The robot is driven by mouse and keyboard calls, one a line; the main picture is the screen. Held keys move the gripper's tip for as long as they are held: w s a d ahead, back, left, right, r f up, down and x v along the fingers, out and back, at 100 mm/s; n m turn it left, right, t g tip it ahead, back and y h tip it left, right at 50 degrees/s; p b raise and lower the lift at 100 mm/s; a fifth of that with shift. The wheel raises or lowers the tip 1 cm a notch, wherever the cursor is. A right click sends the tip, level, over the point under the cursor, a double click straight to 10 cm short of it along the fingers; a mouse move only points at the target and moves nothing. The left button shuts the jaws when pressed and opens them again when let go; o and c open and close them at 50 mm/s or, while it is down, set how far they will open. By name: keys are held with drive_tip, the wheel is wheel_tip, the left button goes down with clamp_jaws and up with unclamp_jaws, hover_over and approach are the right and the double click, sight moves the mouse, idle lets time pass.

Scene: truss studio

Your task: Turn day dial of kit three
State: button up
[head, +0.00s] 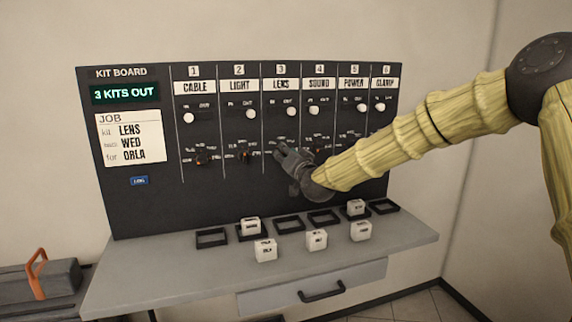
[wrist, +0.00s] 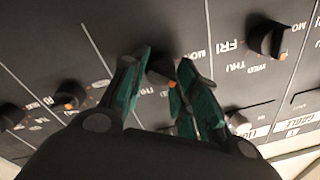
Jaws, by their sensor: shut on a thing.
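The kit board (head: 140,205) stands upright against the wall, with the column marked 3 LENS (head: 281,85) near its middle. My gripper (head: 281,148) is at the lower dial of that column and hides it in the head view. In the wrist view my gripper (wrist: 163,64) has its teal fingers on either side of the black dial (wrist: 158,74), shut on it. An orange mark shows at the dial's edge by the right finger. The day the dial points to cannot be read. The job card (head: 130,138) reads LENS, WED, ORLA.
The light dial (head: 247,156) and cable dial (head: 202,160) sit to the left. In the wrist view a neighbouring dial (wrist: 267,40) with day letters is close by. White knobs (head: 291,112) sit above. White blocks (head: 265,250) and black frames (head: 211,238) occupy the shelf (head: 150,275).

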drive_tip(key=shift+d+f+m+b, duration=0.1)
drive_tip(key=shift+m+b, duration=1.65)
drive_tip(key=shift+m, duration=0.55)
drive_tip(key=shift+f+m+b, duration=0.1)
drive_tip(key=shift+m+b, duration=1.6)
drive_tip(key=shift+m, duration=0.6)
drive_tip(key=shift+r, duration=0.1)
drive_tip(key=o, duration=1)
drive_tip(key=shift+d+t, duration=0.1)
drive_tip(key=shift+t, duration=0.2)
drive_tip(key=v, duration=1.2)
